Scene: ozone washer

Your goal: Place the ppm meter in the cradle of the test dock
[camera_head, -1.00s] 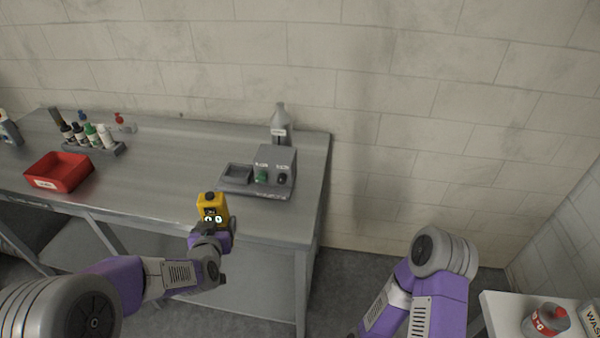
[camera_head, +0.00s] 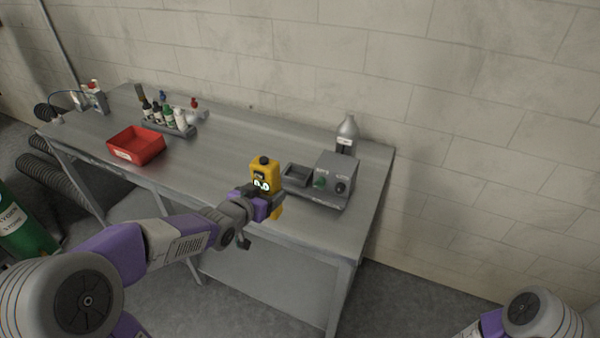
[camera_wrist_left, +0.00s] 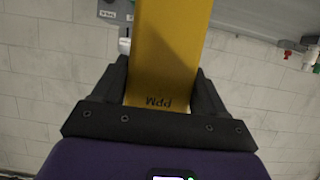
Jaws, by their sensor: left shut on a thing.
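The yellow ppm meter (camera_head: 265,173) is upright in my left gripper (camera_head: 262,203), which is shut on it. In the left wrist view the meter (camera_wrist_left: 167,50) fills the space between the two black fingers (camera_wrist_left: 162,90), with "PPM" printed on it. The meter is in front of the test dock (camera_head: 336,172), a grey box with a green and a black knob on a base. The dock's cradle (camera_head: 296,175), a square recess, is right of the meter and apart from it in the head view. My right gripper is out of view; only part of that arm shows at bottom right.
The grey metal table (camera_head: 225,147) holds a red bin (camera_head: 136,146), a rack of several small bottles (camera_head: 170,128) and a grey bottle (camera_head: 347,132) behind the dock. A green cylinder (camera_head: 22,228) stands at far left. The table's middle is clear.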

